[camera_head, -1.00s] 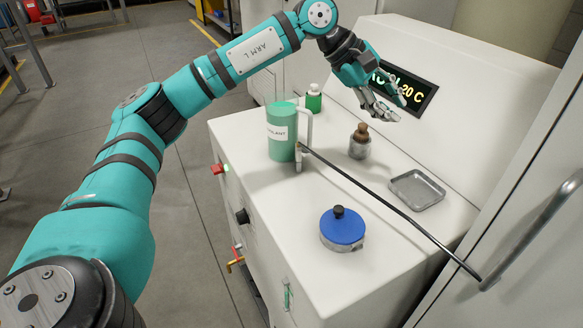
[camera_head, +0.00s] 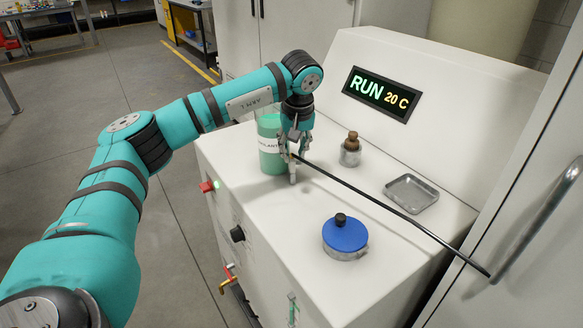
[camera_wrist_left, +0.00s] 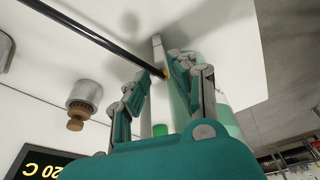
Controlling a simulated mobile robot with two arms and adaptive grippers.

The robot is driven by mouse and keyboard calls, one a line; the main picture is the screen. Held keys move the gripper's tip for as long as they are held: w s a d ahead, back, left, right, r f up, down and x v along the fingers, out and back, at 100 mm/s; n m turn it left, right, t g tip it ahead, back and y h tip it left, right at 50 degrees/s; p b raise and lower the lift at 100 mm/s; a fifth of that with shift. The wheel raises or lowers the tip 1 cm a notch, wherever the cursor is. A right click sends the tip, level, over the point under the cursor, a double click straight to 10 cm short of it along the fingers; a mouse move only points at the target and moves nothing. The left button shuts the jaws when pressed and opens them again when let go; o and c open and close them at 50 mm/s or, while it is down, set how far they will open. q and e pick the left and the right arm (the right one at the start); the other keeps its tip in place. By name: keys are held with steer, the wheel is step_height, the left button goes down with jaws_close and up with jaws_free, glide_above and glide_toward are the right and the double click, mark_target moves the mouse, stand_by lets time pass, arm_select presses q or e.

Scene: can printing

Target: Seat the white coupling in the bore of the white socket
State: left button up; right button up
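A short white upright piece (camera_head: 293,178) stands on the machine top at the near end of a black hose (camera_head: 390,207). It also shows in the left wrist view (camera_wrist_left: 157,45). I cannot tell whether it is the coupling, the socket or both together, and no bore is visible. My left gripper (camera_head: 294,158) points down over it, fingers on both sides of the hose end. In the left wrist view the fingertips (camera_wrist_left: 164,70) converge by a small yellowish spot at the hose end. Whether they grip is unclear. My right gripper is not in view.
A green jug (camera_head: 268,150) stands close behind my left gripper. A brown-topped metal jar (camera_head: 350,152), a grey tray (camera_head: 411,194) and a blue-lidded round can (camera_head: 345,237) are on the machine top. The display (camera_head: 380,93) reads RUN 20 C.

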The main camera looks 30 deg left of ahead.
mark_target(292, 159)
arm_select(q)
steer(key=shift+p+x, duration=0.7)
steer(key=shift+x, duration=2.7)
steer(key=shift+a+r, duration=0.15)
jaws_close()
